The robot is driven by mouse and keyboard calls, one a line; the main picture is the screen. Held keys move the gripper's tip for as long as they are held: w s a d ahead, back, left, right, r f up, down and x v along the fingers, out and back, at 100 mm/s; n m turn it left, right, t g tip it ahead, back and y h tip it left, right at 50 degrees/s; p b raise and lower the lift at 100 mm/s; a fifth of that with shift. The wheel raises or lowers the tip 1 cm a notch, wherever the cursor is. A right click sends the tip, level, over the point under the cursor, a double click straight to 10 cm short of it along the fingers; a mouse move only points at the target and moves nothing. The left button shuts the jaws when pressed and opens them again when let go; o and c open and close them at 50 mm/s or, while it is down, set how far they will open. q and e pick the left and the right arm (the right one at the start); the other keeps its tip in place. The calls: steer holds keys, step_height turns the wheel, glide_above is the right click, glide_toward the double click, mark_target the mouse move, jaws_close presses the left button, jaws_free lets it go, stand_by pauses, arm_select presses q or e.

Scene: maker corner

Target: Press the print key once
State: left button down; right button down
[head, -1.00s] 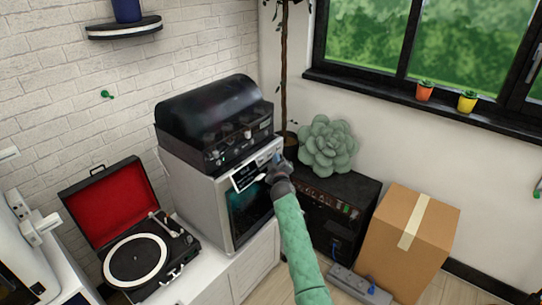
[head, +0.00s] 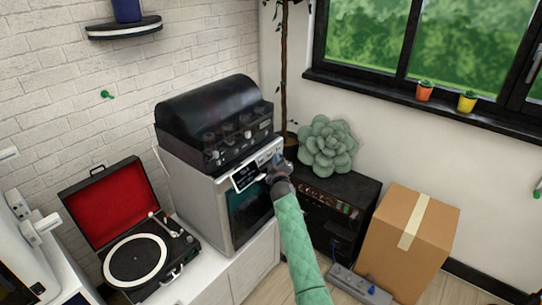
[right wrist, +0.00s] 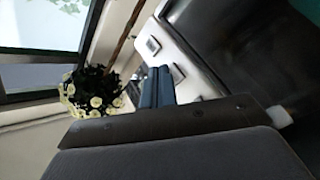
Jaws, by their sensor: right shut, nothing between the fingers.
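The printer (head: 200,185) is a pale box with a dark front window and a slanted control strip along its top front edge. A small dark display (head: 244,177) with white marks sits on the strip. My right gripper (head: 269,174) is shut and empty, at the right part of the strip. In the right wrist view its bluish fingertips (right wrist: 155,87) are close to the pale strip with small raised keys (right wrist: 152,45). I cannot read the key labels or tell whether a fingertip touches a key. My left gripper is not in view.
A black domed machine (head: 214,120) stands on top of the printer. A record player (head: 136,258) with a red-lined lid is at left. A black amplifier-like box (head: 335,200) bearing a succulent (head: 327,146) and a cardboard box (head: 385,250) stand at right.

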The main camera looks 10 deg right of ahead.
steer(key=shift+w+a, duration=0.1)
stand_by(0.5)
steer(key=shift+w+a+b, duration=0.15)
steer(key=shift+w+b, duration=0.1)
steer(key=shift+b, duration=0.1)
steer(key=shift+w+a, duration=0.1)
stand_by(0.4)
steer(key=shift+s+d, duration=0.35)
steer(key=shift+s, duration=0.15)
steer(key=s+d+p, duration=0.1)
steer(key=s+d, duration=0.1)
steer(key=s+d+p, duration=0.1)
steer(key=s+p, duration=0.1)
steer(key=shift+s+d, duration=0.35)
stand_by(0.5)
